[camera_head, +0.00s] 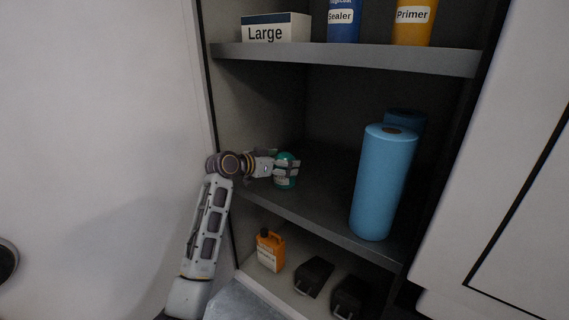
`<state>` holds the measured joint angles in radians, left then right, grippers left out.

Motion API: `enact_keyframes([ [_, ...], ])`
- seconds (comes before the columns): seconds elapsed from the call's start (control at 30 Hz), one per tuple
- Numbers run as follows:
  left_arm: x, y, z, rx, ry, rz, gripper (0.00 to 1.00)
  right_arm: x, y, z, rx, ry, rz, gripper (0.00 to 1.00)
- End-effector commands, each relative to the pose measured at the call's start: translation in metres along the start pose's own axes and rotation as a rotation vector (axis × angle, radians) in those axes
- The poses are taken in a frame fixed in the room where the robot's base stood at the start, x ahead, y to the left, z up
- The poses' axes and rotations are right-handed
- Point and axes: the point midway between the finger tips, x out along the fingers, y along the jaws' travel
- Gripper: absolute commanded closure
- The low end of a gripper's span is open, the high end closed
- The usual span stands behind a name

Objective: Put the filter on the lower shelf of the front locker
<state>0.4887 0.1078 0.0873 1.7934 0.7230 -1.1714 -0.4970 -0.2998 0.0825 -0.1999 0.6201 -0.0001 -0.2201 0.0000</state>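The filter (285,182) is a small teal-green canister with a pale label. It is upright at the left of the locker's middle shelf (330,224), near the front edge. My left gripper (287,166) reaches in from the left, with its fingers on both sides of the filter's upper part; it looks shut on it. I cannot tell whether the filter's base touches the shelf or is just above it. The fingers hide part of the filter. My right gripper is not in view.
Blue rolls (382,185) stand at the right of the middle shelf. The upper shelf (350,57) holds a "Large" box (276,28), a sealer can (343,22) and a primer can (412,22). Below are an orange jug (270,252) and black items (314,277). The middle shelf's centre is clear.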

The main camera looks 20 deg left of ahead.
Motion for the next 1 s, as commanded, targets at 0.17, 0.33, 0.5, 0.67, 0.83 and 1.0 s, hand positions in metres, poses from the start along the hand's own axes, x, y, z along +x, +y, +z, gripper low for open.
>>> enact_keyframes([
  [0.17,-0.016,-0.001,0.002,0.002,-0.001,-0.001,0.13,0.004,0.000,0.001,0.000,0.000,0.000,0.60],
  [0.33,-0.037,-0.001,0.002,0.003,-0.001,-0.002,0.13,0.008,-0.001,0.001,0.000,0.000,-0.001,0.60],
  [0.5,-0.059,-0.001,0.002,0.003,-0.001,-0.002,0.13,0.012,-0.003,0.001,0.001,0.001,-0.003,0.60],
  [0.67,-0.080,-0.001,0.002,0.003,-0.001,-0.002,0.13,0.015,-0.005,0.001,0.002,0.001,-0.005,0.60],
  [0.83,-0.100,-0.001,0.002,0.002,-0.001,-0.002,0.13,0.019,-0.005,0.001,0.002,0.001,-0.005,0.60],
  [1.0,-0.111,0.000,0.001,0.001,-0.001,0.000,0.13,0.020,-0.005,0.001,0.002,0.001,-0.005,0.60],
])
